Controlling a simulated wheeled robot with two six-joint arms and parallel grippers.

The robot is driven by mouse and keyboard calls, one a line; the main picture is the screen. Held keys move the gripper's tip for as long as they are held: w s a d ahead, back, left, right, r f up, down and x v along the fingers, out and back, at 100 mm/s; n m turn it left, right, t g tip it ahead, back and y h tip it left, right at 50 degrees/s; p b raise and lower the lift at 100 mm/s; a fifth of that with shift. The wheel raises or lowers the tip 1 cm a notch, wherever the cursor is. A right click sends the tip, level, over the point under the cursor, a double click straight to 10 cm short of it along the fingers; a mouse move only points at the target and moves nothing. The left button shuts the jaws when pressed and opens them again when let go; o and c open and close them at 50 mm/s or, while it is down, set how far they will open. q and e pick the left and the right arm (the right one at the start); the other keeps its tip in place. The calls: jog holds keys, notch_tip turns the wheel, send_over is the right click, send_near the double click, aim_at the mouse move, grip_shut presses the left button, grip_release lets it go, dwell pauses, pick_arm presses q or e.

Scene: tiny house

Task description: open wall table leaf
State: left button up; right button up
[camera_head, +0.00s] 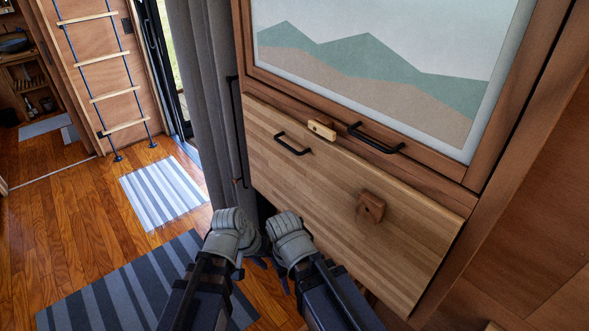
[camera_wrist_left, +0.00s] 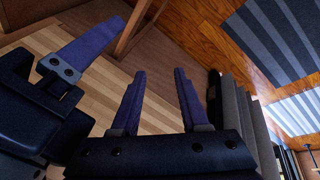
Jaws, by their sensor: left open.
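The wall table leaf (camera_head: 325,195) is a striped light-wood panel hanging down against the wall below the framed picture. It has a black bar handle (camera_head: 291,146) near its upper left and a wooden block (camera_head: 370,207) at its right. A small wooden latch (camera_head: 321,129) sits at the leaf's top edge. In the left wrist view, my left gripper (camera_wrist_left: 159,72) is open and empty, with striped wood behind it. One finger of my right gripper (camera_wrist_left: 88,46) shows beside it; its other finger is hidden. In the head view both hands are low, in front of the leaf, mostly hidden by my wrists.
A second black handle (camera_head: 375,138) is on the picture's frame above the leaf. A grey curtain (camera_head: 202,90) hangs close at the leaf's left. A ladder (camera_head: 105,75) stands farther left. Striped rugs (camera_head: 160,190) lie on the floor, which is otherwise clear at the left.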

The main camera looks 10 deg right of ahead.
aim_at(287, 146)
pick_arm(q)
jog(key=w+d+r+n+t+h+b, duration=0.2)
jog(key=w+d+r+t+h, duration=0.2)
jog(key=w+r, duration=0.15)
jog(key=w+d+r+n+t+h+b, duration=0.1)
jog(key=w+d+r+n+t+h, duration=0.2)
jog(key=w+d+r+h, duration=0.3)
jog(key=w+a+r+n+t+y+b, duration=0.2)
jog(key=w+a+r+n+t+y, duration=0.1)
jog(key=w+a+r+n+t, duration=0.55)
jog(key=shift+n, duration=0.75)
jog(key=shift+w+d+f+p, duration=0.2)
jog(key=shift+w+d+p, duration=0.1)
jog(key=shift+w+d, duration=0.8)
jog(key=shift+w+d+f+p, duration=0.15)
jog(key=shift+w+d+p, duration=0.15)
jog(key=shift+w+d, duration=0.8)
jog(key=shift+w+d+f+p, duration=0.2)
jog(key=shift+w+d+p, duration=0.1)
jog(key=shift+w+d, duration=0.8)
jog(key=shift+a, duration=0.15)
pick_arm(e)
notch_tip(287, 146, down, 6)
jog(key=shift+r, duration=0.2)
pick_arm(q)
grip_shut()
